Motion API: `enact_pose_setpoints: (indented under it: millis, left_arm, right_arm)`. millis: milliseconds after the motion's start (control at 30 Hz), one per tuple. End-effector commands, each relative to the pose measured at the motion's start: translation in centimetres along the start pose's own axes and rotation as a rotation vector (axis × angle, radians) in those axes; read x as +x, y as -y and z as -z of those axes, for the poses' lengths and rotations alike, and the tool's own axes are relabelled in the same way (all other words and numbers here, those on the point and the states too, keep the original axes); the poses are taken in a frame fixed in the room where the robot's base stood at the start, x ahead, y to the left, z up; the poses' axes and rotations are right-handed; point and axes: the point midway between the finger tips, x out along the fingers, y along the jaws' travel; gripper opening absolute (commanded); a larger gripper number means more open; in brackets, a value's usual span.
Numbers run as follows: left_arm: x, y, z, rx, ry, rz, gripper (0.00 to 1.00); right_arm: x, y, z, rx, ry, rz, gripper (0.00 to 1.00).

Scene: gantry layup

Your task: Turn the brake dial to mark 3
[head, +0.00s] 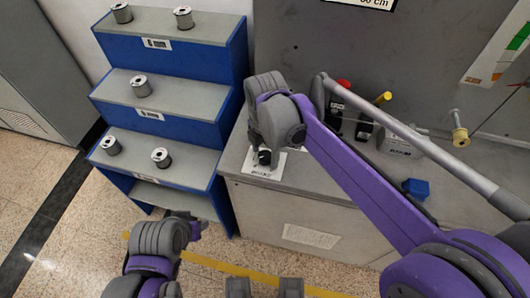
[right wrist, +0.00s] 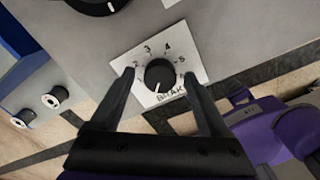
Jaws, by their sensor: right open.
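The brake dial is a round black knob (right wrist: 160,75) on a white plate (right wrist: 146,54) with numbers around it and a BRAKE label. A white mark shows on the knob's label side; I cannot tell exactly which number it points to. My right gripper (right wrist: 160,80) is open, with one finger on each side of the knob and small gaps showing. In the head view the dial (head: 264,157) is partly hidden beneath my right wrist, and its plate (head: 270,172) lies on the grey bench near the front left corner. Only part of my left arm shows, low in the head view.
Another black dial (right wrist: 98,4) shows at the top of the right wrist view. Blue steps (head: 170,60) with several metal spools stand left of the bench.

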Motion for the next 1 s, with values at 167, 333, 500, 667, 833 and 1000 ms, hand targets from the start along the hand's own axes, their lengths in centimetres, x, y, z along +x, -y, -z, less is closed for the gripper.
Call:
enact_pose_setpoints:
  millis: [167,333,500,667,833,1000]
  left_arm:
    - [0.0,0.0,0.0,0.0,0.0,0.0,0.5]
    - [0.0,0.0,0.0,0.0,0.0,0.0,0.5]
    - [0.0,0.0,0.0,0.0,0.0,0.0,0.5]
    - [0.0,0.0,0.0,0.0,0.0,0.0,0.5]
    - [0.0,0.0,0.0,0.0,0.0,0.0,0.5]
    - [-0.07,0.0,0.04,0.0,0.0,0.0,0.5]
  right_arm:
    - [0.15,-0.01,-0.01,0.0,0.0,0.0,0.79]
    - [0.13,-0.01,-0.02,0.0,0.0,0.0,0.66]
    - [0.12,-0.01,-0.01,0.0,0.0,0.0,0.36]
    - [0.11,-0.01,-0.01,0.0,0.0,0.0,0.07]
    - [0.11,-0.01,-0.01,0.002,0.0,0.0,0.0]
    - [0.08,-0.01,-0.01,0.027,0.0,0.0,0.0]
